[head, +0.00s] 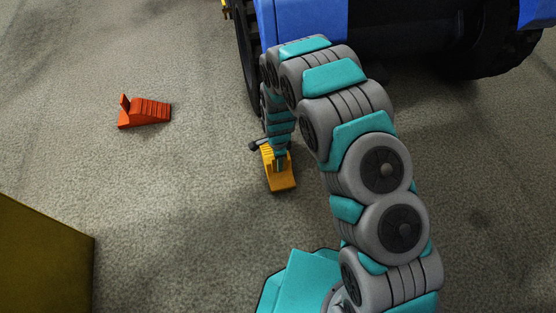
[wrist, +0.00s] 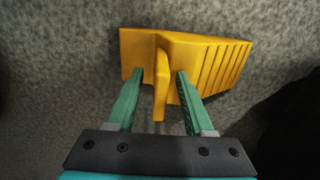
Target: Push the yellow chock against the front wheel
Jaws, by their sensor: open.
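The yellow chock (head: 281,181) lies on the carpet-like floor near the middle of the head view, partly hidden by my arm. In the wrist view the chock (wrist: 215,62) shows its ribbed ramp toward the right and an upright fin near its left part. My gripper (wrist: 160,74) is open, with one finger on each side of the fin. Whether either finger touches it I cannot tell. A dark wheel (head: 243,45) of the blue vehicle stands beyond the chock in the head view, with floor between them. My arm hides part of that space.
An orange-red chock (head: 145,112) lies on the floor to the left. The blue vehicle (head: 305,18) fills the top, with another dark wheel (head: 495,45) at right. A yellow block (head: 42,255) stands at lower left. Floor left of the yellow chock is clear.

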